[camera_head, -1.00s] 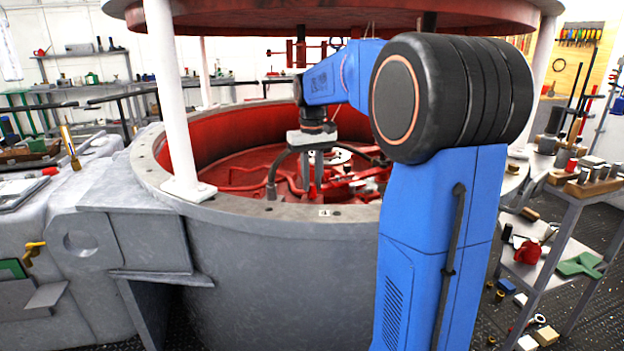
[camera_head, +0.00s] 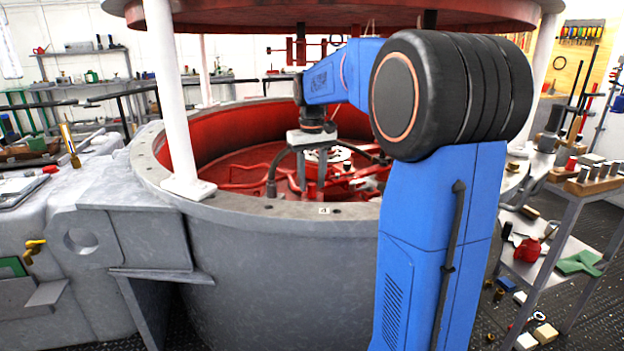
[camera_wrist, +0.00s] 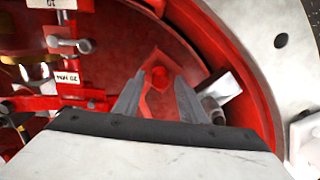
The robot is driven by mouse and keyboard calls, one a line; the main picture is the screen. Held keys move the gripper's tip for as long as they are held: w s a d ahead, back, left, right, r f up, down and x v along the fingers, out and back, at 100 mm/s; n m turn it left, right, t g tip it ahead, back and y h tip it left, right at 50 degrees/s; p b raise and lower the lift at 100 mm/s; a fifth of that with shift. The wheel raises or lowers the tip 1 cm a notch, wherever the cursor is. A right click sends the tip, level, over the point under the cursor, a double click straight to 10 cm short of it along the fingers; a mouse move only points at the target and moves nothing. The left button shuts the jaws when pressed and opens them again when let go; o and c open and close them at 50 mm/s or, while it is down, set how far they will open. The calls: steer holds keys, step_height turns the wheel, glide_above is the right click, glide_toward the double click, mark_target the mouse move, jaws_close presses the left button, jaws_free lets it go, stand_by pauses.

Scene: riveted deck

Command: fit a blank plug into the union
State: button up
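My gripper (camera_wrist: 160,77) is open in the wrist view, its two grey fingers apart with no object clearly held between them. Beyond the fingertips is a red diamond-shaped plate (camera_wrist: 158,58) with a round red feature in its middle; I cannot tell whether this is the union. A short grey cylindrical piece (camera_wrist: 211,104) lies just right of the right finger, beside a pale block. I cannot identify the blank plug for certain in either view. In the head view my gripper (camera_head: 311,172) points down inside the red-lined round housing (camera_head: 290,233).
Red pipework with small grey fittings (camera_wrist: 82,46) fills the left of the wrist view. The housing's grey rim (camera_wrist: 268,60) curves along the right. In the head view a white post (camera_head: 172,100) stands on the rim, and a cart (camera_head: 575,195) with cylinders and tools stands at right.

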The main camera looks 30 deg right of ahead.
stand_by(0.3)
step_height(320, 180, up, 12)
stand_by(0.6)
stand_by(0.3)
